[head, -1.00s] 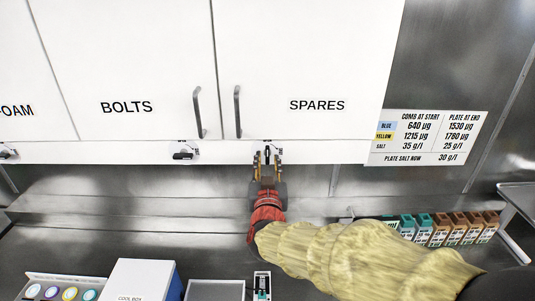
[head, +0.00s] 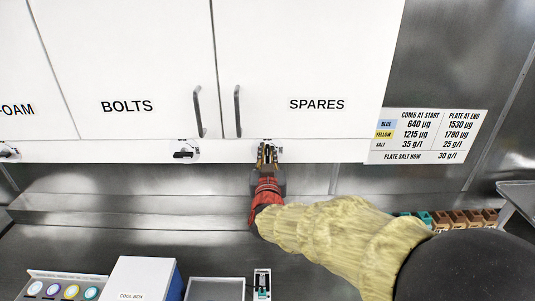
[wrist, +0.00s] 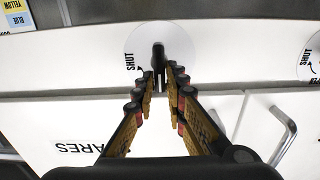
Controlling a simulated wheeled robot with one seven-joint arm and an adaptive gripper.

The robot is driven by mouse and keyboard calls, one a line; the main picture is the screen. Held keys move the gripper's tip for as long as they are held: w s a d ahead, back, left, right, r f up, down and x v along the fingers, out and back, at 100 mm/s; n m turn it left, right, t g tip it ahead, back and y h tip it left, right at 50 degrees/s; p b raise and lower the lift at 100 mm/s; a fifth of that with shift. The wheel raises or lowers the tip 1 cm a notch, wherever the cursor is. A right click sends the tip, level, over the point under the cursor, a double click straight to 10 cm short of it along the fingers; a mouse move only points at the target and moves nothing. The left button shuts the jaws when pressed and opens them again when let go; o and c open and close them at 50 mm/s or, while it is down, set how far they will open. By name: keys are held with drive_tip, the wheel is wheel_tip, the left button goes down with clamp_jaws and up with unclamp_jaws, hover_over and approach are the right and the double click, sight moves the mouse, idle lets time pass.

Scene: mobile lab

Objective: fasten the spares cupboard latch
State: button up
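The spares cupboard door (head: 310,60) is a white panel marked SPARES, and it looks closed. Its latch (wrist: 158,52) is a small dark lever on a round white plate (wrist: 140,38), on the white strip below the door. The word SHUT with an arrow is printed at the plate's left in the wrist view. My gripper (head: 267,148) is at this latch, its fingers pointing at the strip. In the wrist view the fingertips (wrist: 159,76) stand close on both sides of the lever. I cannot tell whether they touch it. In the head view they hide most of the latch.
The bolts cupboard (head: 130,60) with its own latch (head: 186,151) is to the left. Door handles (head: 238,110) stick out above my gripper. A steel shelf (head: 120,205) runs below. A cool box (head: 140,280) and several brown boxes (head: 465,218) stand lower down.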

clamp_jaws()
drive_tip(key=shift+m+b, duration=0.3)
drive_tip(key=shift+b, duration=0.25)
drive_tip(key=b, duration=0.1)
drive_tip(key=m+b, duration=0.1)
drive_tip(key=b, duration=0.1)
drive_tip(key=shift+d+f+m, duration=0.2)
drive_tip(key=shift+f+m, duration=0.05)
drive_tip(key=shift+m, duration=0.05)
drive_tip(key=m+b, duration=0.5)
drive_tip(key=b, duration=0.1)
drive_tip(key=d+f+m+b, duration=0.1)
drive_tip(key=m+b, duration=0.4)
drive_tip(key=b, duration=0.1)
drive_tip(key=m+b, duration=0.5)
drive_tip(key=b, duration=0.1)
drive_tip(key=shift+d+f+m, duration=0.2)
drive_tip(key=shift+f+m, duration=0.05)
drive_tip(key=shift+m, duration=0.05)
drive_tip(key=shift+b, duration=0.35)
drive_tip(key=o, duration=0.5)
unclamp_jaws()
